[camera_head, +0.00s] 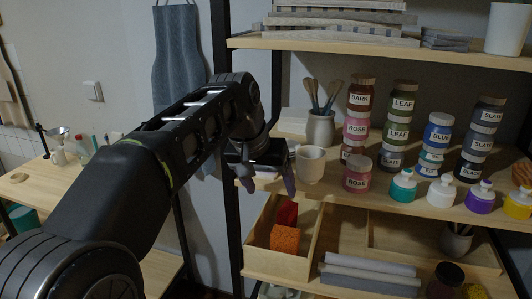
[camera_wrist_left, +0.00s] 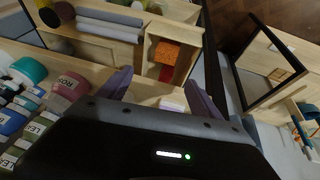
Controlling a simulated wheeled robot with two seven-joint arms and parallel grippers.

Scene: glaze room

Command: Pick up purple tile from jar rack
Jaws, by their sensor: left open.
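My left gripper (camera_head: 267,181) hangs at the left end of the jar rack's middle shelf (camera_head: 375,197), fingers apart, with nothing gripped. In the left wrist view its two fingers (camera_wrist_left: 158,88) stand either side of a pale pinkish-lilac block (camera_wrist_left: 172,104), probably the purple tile, lying on the shelf and partly hidden by my gripper body. In the head view a pale sliver of it (camera_head: 267,174) shows under the gripper. My right gripper is in neither view.
A cream cup (camera_head: 310,164) stands close right of my gripper, with a brush pot (camera_head: 320,128) behind it. Stacked labelled jars (camera_head: 357,128) and squeeze bottles (camera_head: 403,186) fill the shelf rightward. Below is a wooden bin (camera_head: 255,262) with an orange block (camera_head: 286,239). A black post (camera_head: 232,220) stands left.

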